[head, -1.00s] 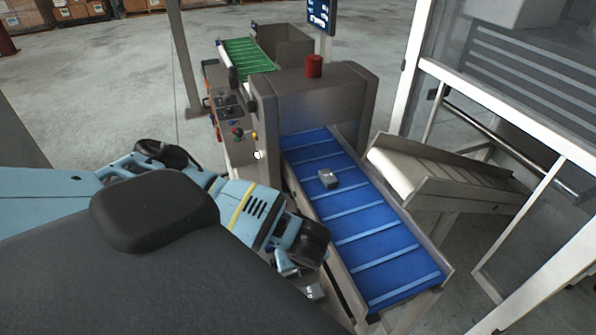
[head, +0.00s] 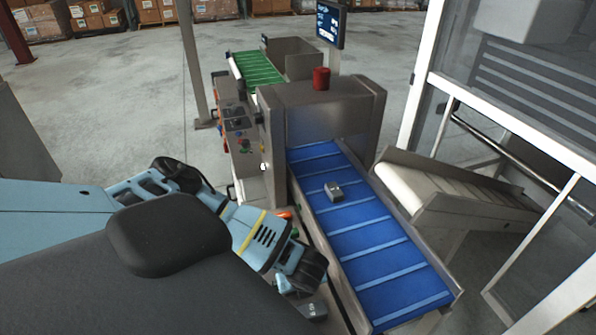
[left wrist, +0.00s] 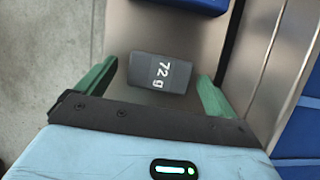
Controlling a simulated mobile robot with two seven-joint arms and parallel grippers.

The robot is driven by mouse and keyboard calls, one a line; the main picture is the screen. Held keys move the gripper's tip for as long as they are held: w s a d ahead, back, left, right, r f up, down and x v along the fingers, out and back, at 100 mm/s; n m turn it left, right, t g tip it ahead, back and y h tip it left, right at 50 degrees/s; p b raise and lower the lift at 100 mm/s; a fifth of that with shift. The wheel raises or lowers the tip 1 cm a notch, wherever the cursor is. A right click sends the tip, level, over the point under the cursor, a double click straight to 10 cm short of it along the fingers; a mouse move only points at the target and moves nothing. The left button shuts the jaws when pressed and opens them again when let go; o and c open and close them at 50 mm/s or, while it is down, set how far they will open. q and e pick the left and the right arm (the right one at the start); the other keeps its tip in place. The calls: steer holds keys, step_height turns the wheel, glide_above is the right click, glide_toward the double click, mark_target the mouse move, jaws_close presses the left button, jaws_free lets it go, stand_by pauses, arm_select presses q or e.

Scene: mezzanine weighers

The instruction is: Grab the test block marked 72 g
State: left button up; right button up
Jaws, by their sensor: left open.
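The test block marked 72 g (left wrist: 160,72) is a dark grey block with white print in the left wrist view. It lies on a bare metal surface (left wrist: 150,28) between the two green fingers of my left gripper (left wrist: 157,76). The fingers are open, with a gap on each side of the block. In the head view my left gripper (head: 303,296) is low beside the blue belt, with a small grey block (head: 317,311) at its tip, partly hidden. My right gripper is not in view.
The weigher housing (head: 325,100) with a red cap (head: 321,78) stands behind the belt. A control panel (head: 236,122) is at its left. A tilted side chute (head: 455,196) and a white-framed guard (head: 412,100) stand at the right.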

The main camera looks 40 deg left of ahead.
arm_select(q)
steer(key=shift+a+f, duration=0.1)
steer(key=shift+f, duration=0.15)
steer(key=shift+c, duration=0.4)
steer(key=c, duration=1)
steer(key=shift+w+r, duration=0.1)
steer(key=shift+r, duration=0.1)
steer(key=shift+r, duration=0.6)
step_height(320, 180, up, 2)
steer(key=shift+r, duration=0.25)
steer(key=shift+s+a+r+p, duration=0.15)
steer(key=shift+s+a, duration=0.45)
steer(key=shift+s, duration=2)
steer(key=shift+s+a+r+p, duration=0.2)
steer(key=shift+s+a, duration=0.45)
steer(key=shift+s, duration=2)
steer(key=shift+s+a+r+p, duration=0.15)
steer(key=shift+s+a, duration=0.45)
steer(key=shift+s, duration=2)
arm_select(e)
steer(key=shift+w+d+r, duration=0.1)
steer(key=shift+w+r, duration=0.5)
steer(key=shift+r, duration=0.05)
